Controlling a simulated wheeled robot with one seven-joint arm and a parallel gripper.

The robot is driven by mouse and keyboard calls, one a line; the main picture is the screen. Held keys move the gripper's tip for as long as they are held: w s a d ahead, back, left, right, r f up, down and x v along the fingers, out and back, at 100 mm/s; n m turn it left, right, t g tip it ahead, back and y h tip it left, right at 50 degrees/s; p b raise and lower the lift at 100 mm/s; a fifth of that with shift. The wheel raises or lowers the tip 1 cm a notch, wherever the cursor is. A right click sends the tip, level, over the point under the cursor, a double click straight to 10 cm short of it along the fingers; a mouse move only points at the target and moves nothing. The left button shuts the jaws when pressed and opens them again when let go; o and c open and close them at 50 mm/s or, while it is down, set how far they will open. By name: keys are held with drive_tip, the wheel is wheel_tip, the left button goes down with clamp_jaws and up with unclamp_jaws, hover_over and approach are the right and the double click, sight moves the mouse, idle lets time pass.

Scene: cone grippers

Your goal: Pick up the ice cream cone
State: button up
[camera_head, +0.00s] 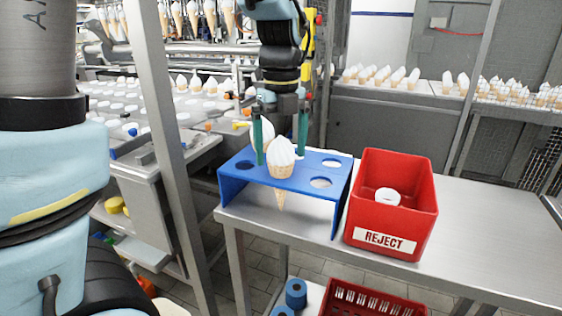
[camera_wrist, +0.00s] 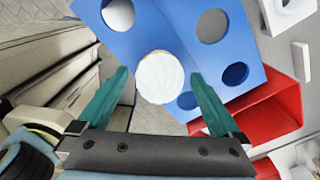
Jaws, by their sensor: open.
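An ice cream cone (camera_head: 281,158) with white swirled top stands upright in a front hole of the blue rack (camera_head: 235,187), its tip showing below the rack's top plate. In the wrist view the white swirl (camera_wrist: 160,80) shows from above, over the blue rack (camera_wrist: 165,30). My gripper (camera_head: 280,159) points down at the rack, open, with two green fingers. In the wrist view the fingers of my gripper (camera_wrist: 160,74) lie to either side of the swirl, with gaps. A second white swirl (camera_head: 262,136) shows behind the left finger, partly hidden; I cannot tell where it stands.
A red REJECT bin (camera_head: 393,234) with a white ring-shaped item (camera_head: 387,196) inside stands right of the rack on the metal table (camera_head: 490,215). The table is clear further right. A metal post (camera_head: 168,130) rises at left. A red basket (camera_head: 372,300) sits below.

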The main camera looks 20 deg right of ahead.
drive_tip(key=shift+f, duration=1)
drive_tip(key=c, duration=0.8)
